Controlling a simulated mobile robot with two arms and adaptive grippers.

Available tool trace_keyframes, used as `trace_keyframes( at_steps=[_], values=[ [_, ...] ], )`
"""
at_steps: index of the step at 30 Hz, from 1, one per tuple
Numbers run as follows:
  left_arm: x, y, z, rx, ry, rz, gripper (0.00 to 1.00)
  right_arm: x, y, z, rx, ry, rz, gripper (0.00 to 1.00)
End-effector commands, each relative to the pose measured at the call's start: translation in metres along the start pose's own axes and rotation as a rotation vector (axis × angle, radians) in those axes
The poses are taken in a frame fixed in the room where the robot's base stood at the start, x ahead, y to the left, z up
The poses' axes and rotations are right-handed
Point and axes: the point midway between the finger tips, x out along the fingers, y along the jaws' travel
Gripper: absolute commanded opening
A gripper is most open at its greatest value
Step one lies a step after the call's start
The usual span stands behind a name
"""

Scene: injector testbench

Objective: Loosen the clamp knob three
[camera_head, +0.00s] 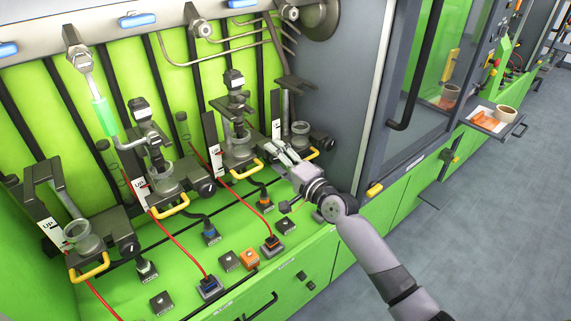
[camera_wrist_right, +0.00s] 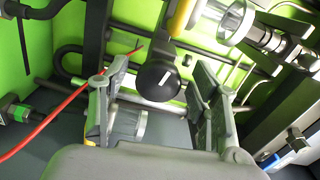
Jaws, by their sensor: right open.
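A row of clamp stations with black knobs stands along the green bench. The third clamp (camera_head: 238,150) from the left is just left of my right gripper (camera_head: 279,153). In the right wrist view a round black knob (camera_wrist_right: 157,82) with a white mark shows between the two open fingers. The fingers lie on either side of it, and I cannot tell whether either touches it. In the head view this knob is hidden by the gripper. My left gripper is not in view.
Other knobs show at the first (camera_head: 129,246), second (camera_head: 207,187) and fourth (camera_head: 325,143) stations. Yellow handles (camera_head: 243,171) stick out in front. Red cables (camera_head: 180,243) run across the bench to connectors. A grey cabinet wall (camera_head: 325,80) closes the right side.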

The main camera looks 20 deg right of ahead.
Motion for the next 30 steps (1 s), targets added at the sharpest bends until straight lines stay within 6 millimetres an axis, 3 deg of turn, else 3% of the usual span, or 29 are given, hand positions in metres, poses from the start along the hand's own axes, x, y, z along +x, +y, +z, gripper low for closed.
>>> trace_keyframes(
  at_steps=[5,12,18,30],
  values=[
    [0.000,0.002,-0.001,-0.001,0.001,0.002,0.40,-0.025,0.002,0.000,-0.001,0.000,0.003,0.56],
    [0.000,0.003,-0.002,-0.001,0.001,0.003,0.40,-0.077,0.002,0.000,-0.002,0.000,0.004,0.56],
    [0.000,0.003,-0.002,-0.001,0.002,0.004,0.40,-0.107,0.001,0.000,-0.001,0.000,0.003,0.56],
    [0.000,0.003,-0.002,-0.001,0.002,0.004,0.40,-0.117,0.000,0.000,-0.001,0.000,0.001,0.56]
  ],
)
